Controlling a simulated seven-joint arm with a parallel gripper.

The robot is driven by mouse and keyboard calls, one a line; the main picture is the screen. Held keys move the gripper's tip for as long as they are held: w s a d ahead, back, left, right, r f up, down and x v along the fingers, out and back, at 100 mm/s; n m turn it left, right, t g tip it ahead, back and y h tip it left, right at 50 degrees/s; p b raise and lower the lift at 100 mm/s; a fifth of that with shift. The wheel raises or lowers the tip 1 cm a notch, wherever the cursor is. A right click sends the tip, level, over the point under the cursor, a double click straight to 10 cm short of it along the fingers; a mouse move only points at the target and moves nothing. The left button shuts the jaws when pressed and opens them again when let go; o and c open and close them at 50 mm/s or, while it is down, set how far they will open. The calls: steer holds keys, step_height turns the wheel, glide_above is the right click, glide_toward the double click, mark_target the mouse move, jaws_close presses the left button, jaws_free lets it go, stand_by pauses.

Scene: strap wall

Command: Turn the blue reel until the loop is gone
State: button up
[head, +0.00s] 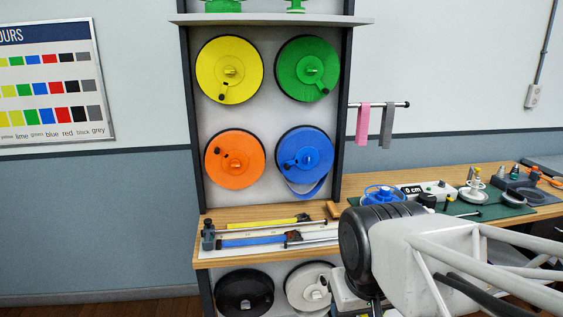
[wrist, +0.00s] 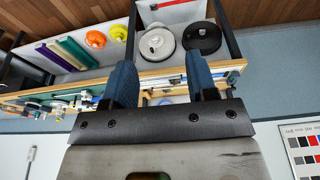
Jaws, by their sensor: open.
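The blue reel (head: 305,148) is mounted on the white panel of the rack, lower right of the reels there. It has a raised hub and a small crank knob at its left. A loop of blue strap (head: 308,190) hangs slack below its lower edge. My gripper's fingers are hidden in the head view behind my arm, at the lower right, in front of the bench and apart from the reel. In the wrist view my gripper (wrist: 162,88) is open and empty, its two blue-grey fingers spread. The blue reel cannot be made out in the wrist view.
Yellow (head: 230,68), green (head: 307,68) and orange (head: 234,160) reels share the panel. A shelf (head: 270,20) juts out above. A rail with pink strap (head: 362,125) sticks out right. The bench ledge (head: 212,262) carries tools. Black (head: 243,293) and white reels (head: 309,287) sit below.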

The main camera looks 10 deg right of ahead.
steer(key=w+t, duration=0.1)
steer(key=w, duration=0.6)
steer(key=w+r+t, duration=0.1)
steer(key=w+t, duration=0.1)
steer(key=w, duration=0.5)
steer(key=w+r+t, duration=0.1)
steer(key=w, duration=0.6)
steer(key=shift+w+r+m+t, duration=0.1)
steer(key=shift+w+m+t, duration=0.2)
steer(key=shift+w+t, duration=0.1)
steer(key=w+t, duration=0.6)
steer(key=w, duration=1.8)
steer(key=w+d+f+m+t, duration=0.1)
steer(key=w+f+t, duration=0.15)
steer(key=w, duration=0.45)
steer(key=w+f+m+t, duration=0.1)
steer(key=w+f+t, duration=0.15)
steer(key=w, duration=0.35)
steer(key=t+h, duration=0.2)
steer(key=t, duration=0.2)
glide_toward(287, 168)
steer(key=w, duration=0.3)
steer(key=shift+d+r+m, duration=0.15)
steer(key=shift+d+m, duration=0.15)
steer(key=shift+x, duration=3.85)
jaws_close()
